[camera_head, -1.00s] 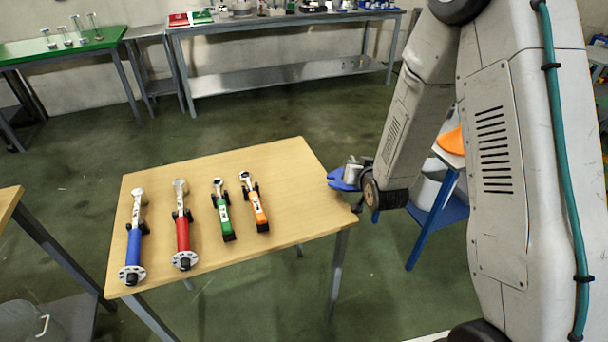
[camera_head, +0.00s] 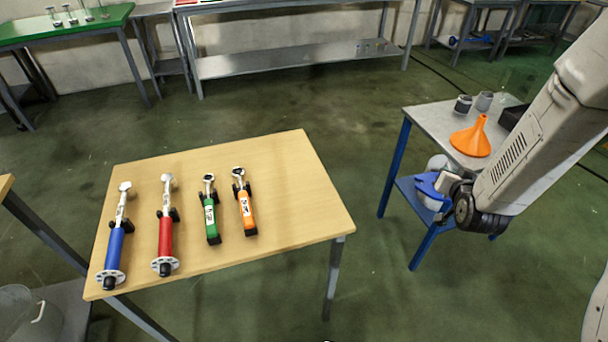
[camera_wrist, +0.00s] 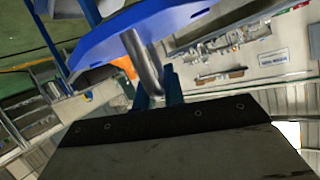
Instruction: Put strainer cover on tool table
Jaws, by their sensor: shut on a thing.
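The strainer cover (camera_head: 428,186) is a blue plate, seen near edge-on at the end of my arm. In the wrist view the cover (camera_wrist: 150,28) fills the upper part, with a bent metal handle below it. My gripper (camera_head: 449,184) is shut on that handle; the fingertips are partly hidden. The tool table (camera_head: 290,215) is a wooden table at the centre left, and the cover is in the air to the right of its right edge, apart from it.
On the tool table lie a blue tool (camera_head: 116,240), a red tool (camera_head: 166,235), a green tool (camera_head: 211,215) and an orange tool (camera_head: 246,210). Its right part is bare. A blue-legged table (camera_head: 428,118) with an orange funnel (camera_head: 471,138) stands close behind my gripper.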

